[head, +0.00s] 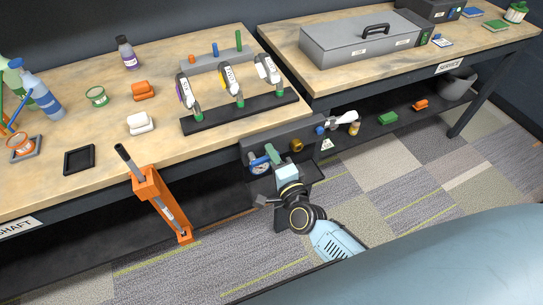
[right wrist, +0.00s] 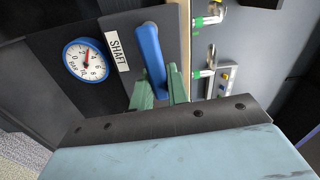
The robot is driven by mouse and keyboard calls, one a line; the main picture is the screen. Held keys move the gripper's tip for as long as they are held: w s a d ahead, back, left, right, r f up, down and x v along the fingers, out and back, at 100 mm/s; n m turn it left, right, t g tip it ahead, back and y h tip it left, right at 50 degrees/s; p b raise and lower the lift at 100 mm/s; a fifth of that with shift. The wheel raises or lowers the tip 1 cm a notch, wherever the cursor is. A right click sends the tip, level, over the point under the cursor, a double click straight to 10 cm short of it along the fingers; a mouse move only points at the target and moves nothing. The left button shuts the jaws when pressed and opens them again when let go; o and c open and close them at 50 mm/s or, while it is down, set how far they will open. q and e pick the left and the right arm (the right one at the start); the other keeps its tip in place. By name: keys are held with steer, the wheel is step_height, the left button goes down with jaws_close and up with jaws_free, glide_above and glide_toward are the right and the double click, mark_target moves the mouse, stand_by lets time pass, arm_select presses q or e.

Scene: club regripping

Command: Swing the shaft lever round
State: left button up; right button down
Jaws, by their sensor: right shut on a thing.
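The blue shaft lever (right wrist: 150,50) stands out from a dark panel beside a white SHAFT label (right wrist: 118,50) in the right wrist view. My left gripper is in neither view.
A round gauge (right wrist: 86,60) with a red needle sits left of the lever. A brass-coloured knob (head: 297,145) is to its right. An orange bracket with a dark handle (head: 155,190) hangs at the left bench's front edge. The carpet in front is clear.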

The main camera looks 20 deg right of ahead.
steer(key=shift+f+m, duration=0.25)
steer(key=shift+m, duration=0.25)
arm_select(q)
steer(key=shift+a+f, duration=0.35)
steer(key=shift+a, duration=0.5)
arm_select(e)
steer(key=c, duration=1.4)
jaws_free()
steer(key=shift+c, duration=0.2)
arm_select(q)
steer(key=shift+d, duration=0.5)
arm_select(e)
steer(key=shift+o, duration=0.4)
steer(key=shift+s, duration=0.1)
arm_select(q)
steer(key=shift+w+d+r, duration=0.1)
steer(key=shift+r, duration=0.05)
arm_select(e)
steer(key=s, duration=1.3)
steer(key=shift+s+d, duration=0.15)
steer(key=shift+d, duration=0.05)
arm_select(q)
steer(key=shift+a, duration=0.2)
